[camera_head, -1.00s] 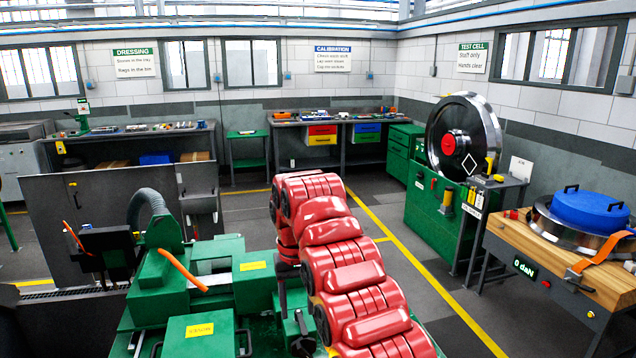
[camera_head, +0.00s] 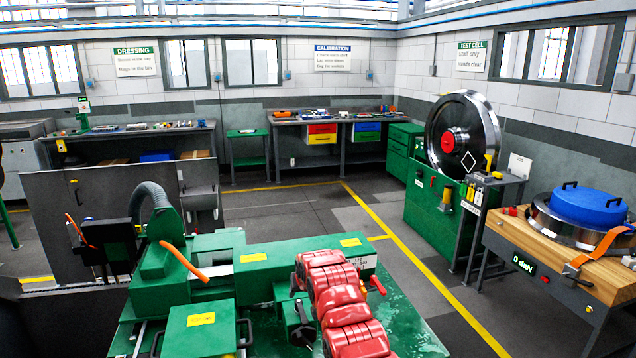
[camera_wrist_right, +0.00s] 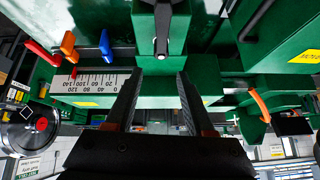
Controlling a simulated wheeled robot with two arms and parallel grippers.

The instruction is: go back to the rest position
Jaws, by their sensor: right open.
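My right arm, red and segmented, reaches over the green machine (camera_head: 220,272) at the bottom of the head view. Its gripper is mostly hidden there behind the arm. In the right wrist view my right gripper (camera_wrist_right: 158,88) shows two dark fingers spread apart with nothing between them. A green machine part with a dark spindle (camera_wrist_right: 162,35) lies beyond the fingers, and a white scale plate (camera_wrist_right: 90,88) is left of them. My left gripper is not in view.
The orange handle (camera_head: 185,261) and grey hose (camera_head: 150,198) rise on the machine's left. A red lever (camera_head: 377,285) sits right of my arm. A large steel wheel (camera_head: 485,135) and a wooden bench (camera_head: 570,265) stand at right. The grey floor beyond is open.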

